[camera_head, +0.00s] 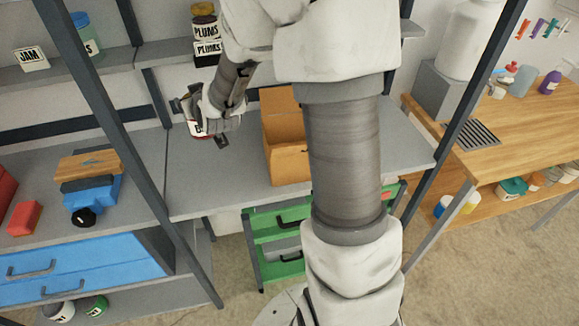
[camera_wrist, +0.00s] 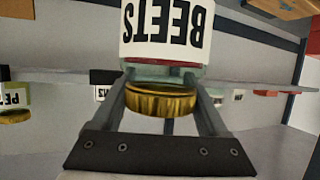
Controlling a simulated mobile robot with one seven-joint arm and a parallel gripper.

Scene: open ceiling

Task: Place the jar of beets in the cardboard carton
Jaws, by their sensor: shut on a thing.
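The jar of beets (camera_wrist: 165,40) has a white label reading BEETS and a gold lid. It fills the top middle of the wrist view, upside down in that picture. My gripper (camera_wrist: 165,100) is shut on the jar, a finger on each side of it. In the head view my gripper (camera_head: 207,122) is just left of the cardboard carton (camera_head: 290,153), and a small part of the jar (camera_head: 196,128) shows below it. The carton stands open on the grey shelf, its right side hidden behind my arm.
The grey shelf (camera_head: 215,180) has free room left of the carton. A dark metal post (camera_head: 110,125) stands to the left. Plums jars (camera_head: 207,35) sit on the upper shelf behind my gripper. A wooden table (camera_head: 510,150) is at right.

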